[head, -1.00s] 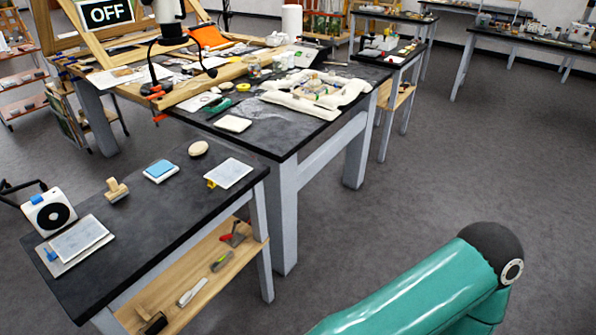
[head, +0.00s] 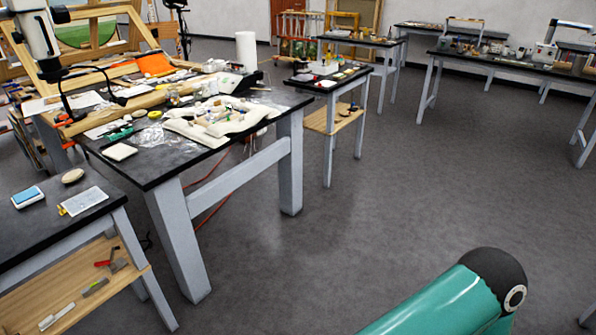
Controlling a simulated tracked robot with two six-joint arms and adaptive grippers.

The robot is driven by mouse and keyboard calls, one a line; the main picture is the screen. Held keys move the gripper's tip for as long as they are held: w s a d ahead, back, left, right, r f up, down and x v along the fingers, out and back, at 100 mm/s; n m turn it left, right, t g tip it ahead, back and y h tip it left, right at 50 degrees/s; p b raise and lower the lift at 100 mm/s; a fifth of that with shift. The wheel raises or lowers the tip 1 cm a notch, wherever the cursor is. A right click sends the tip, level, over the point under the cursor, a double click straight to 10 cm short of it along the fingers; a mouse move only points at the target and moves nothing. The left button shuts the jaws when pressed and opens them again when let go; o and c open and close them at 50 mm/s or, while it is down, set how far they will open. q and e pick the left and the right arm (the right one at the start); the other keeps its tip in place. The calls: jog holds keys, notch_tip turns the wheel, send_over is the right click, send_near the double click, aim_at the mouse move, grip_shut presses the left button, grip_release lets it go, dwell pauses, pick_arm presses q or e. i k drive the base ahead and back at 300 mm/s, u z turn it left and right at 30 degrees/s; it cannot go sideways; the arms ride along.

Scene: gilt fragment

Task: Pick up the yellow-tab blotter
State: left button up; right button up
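The yellow-tab blotter (head: 84,200) is a flat, pale rectangular pad with a small yellow tab at its left end. It lies on the dark top of the near left table (head: 40,234), close to that table's right edge. Neither of my grippers is in view. A teal and black part of my own arm shows at the bottom right, well apart from the blotter.
A blue-topped pad (head: 27,196) and a beige oval object (head: 73,176) lie near the blotter. Tools lie on the wooden lower shelf (head: 78,268). A larger cluttered table (head: 165,162) stands behind. Open grey floor (head: 350,240) fills the middle and right.

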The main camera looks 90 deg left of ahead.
aim_at(76, 205)
jog(key=z, duration=0.25)
jog(key=i, duration=0.55)
jog(key=u, duration=1.3)
jog(key=i, duration=0.15)
jog(key=u, duration=2.3)
jog(key=i, duration=0.3)
jog(key=u, duration=1.8)
jog(key=k, duration=0.6)
jog(key=u, duration=0.45)
jog(key=i, duration=1.5)
jog(key=z, duration=0.3)
